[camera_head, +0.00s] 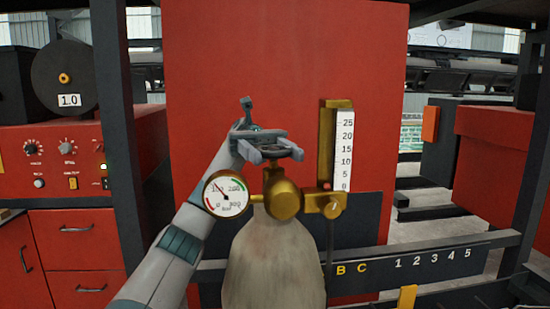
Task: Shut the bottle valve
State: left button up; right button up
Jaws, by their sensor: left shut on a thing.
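The gas bottle (272,262) stands upright in the middle, pale grey, with its lower part cut off by the picture's edge. A brass valve body (281,196) sits on its top. A dark round handwheel (291,153) is above the valve body. My left gripper (278,148) comes in from the left, behind the gauge, and is shut on the handwheel, with its fingers at the wheel's rim. A round pressure gauge (227,194) is on the left of the valve. A flow tube with a white scale (344,150) is on the right. My right gripper is not in view.
A red panel (230,60) stands close behind the bottle. A dark upright post (115,130) is to the left, by a red control box (60,160) with knobs. A dark rail (430,255) marked with letters and numbers runs at lower right.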

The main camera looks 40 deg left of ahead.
aim_at(274, 150)
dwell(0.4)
pick_arm(q)
jog(key=o, duration=1.1)
jog(key=shift+c, duration=0.2)
jog(key=shift+r, duration=0.2)
jog(key=shift+r, duration=0.25)
notch_tip(274, 150, up, 4)
jog(key=shift+f+p, duration=0.25)
jog(key=shift+p, duration=0.95)
jog(key=w+d+r, duration=0.1)
jog(key=d+r, duration=0.2)
jog(key=d, duration=0.2)
jog(key=w+d+r+p, duration=0.1)
jog(key=d+r, duration=0.2)
jog(key=d, duration=0.3)
jog(key=shift+d+r, duration=0.25)
jog(key=shift+r, duration=0.1)
